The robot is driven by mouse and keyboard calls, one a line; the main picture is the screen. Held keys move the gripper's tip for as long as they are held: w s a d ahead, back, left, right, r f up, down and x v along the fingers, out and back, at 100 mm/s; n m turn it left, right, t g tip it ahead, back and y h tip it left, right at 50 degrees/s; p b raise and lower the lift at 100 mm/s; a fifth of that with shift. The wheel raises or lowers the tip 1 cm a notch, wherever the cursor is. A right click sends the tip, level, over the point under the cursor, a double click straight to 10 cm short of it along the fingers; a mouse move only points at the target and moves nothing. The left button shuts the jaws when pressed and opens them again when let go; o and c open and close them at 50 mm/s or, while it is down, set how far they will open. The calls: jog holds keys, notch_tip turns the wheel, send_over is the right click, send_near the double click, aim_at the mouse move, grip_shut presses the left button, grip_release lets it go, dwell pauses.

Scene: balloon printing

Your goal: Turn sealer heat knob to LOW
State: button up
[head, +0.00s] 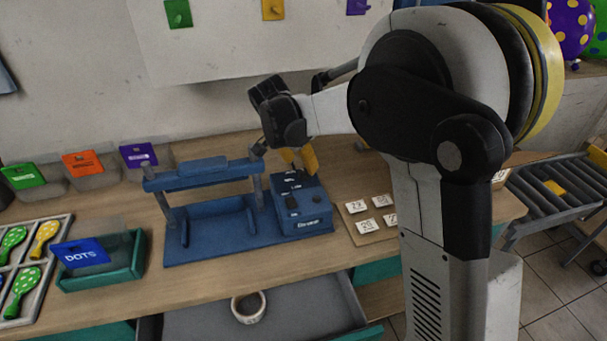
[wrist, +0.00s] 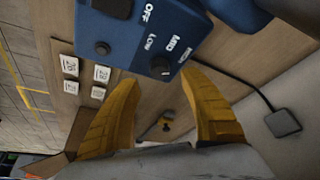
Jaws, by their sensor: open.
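The blue sealer (head: 210,215) stands on the wooden bench, with a frame at left and a control box (head: 298,205) at right. In the wrist view the control box (wrist: 140,30) shows the labels OFF, LOW and MID, plus a partly cut-off one. In the head view my gripper (head: 298,160) is just behind the box.
White number cards (head: 368,215) lie on a board right of the box. A teal bin (head: 100,270) with a DOTS card and a balloon tray (head: 35,250) are at left. An open drawer (head: 290,310) holds a tape roll (head: 249,307). A cable (wrist: 235,85) runs beside the box.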

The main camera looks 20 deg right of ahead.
aim_at(304, 171)
jog(key=b+x, duration=0.1)
jog(key=x, duration=0.4)
jog(key=shift+r, duration=0.1)
jog(key=shift+c, duration=0.6)
grip_shut()
